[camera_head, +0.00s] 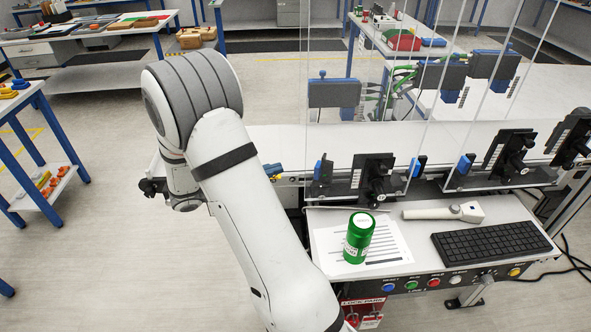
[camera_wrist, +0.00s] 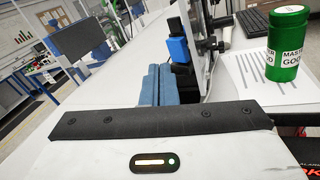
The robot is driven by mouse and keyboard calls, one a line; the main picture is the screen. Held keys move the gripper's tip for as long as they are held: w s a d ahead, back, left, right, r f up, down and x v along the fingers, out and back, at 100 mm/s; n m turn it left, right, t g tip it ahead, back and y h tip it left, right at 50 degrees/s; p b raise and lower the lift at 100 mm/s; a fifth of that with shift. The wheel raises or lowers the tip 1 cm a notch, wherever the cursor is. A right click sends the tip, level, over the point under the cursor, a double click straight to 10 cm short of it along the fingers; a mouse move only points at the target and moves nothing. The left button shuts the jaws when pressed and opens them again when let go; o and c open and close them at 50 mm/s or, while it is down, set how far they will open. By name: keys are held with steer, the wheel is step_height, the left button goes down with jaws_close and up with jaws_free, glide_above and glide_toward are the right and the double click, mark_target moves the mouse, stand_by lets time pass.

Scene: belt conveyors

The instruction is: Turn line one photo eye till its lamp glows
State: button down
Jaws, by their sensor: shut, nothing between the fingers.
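A small blue photo eye (camera_head: 321,168) stands on a dark mount at the near left end of the belt line. It also shows in the wrist view as a blue block (camera_wrist: 178,49) just past my fingertips. I see no glowing lamp on it. I cannot read which line it belongs to. My gripper (camera_wrist: 158,72) has its blue fingers closed together, with nothing between them. In the head view its blue fingertips (camera_head: 272,170) peek out right of my arm, a little left of the photo eye. The rest of the gripper is hidden by the arm.
A green "MASTER GOOD" can (camera_head: 359,238) stands on a printed sheet (camera_head: 325,238). A handheld scanner (camera_head: 443,212) and a keyboard (camera_head: 491,243) share that shelf. A black bracket (camera_head: 375,180) and clear panels stand close right of the photo eye. Floor at left is open.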

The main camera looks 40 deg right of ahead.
steer(key=w+a+m+b, duration=0.25)
steer(key=a+m, duration=0.35)
steer(key=m, duration=0.9)
steer(key=shift+t, duration=0.3)
steer(key=s+d+p, duration=0.1)
steer(key=s+d, duration=0.1)
steer(key=d, duration=0.2)
steer(key=s+d+p, duration=0.1)
steer(key=s+d, duration=0.1)
steer(key=d, duration=0.2)
steer(key=s+d+p, duration=0.1)
steer(key=s+d, duration=0.1)
steer(key=d, duration=0.2)
steer(key=shift+d+f, duration=0.15)
steer(key=shift+d, duration=0.1)
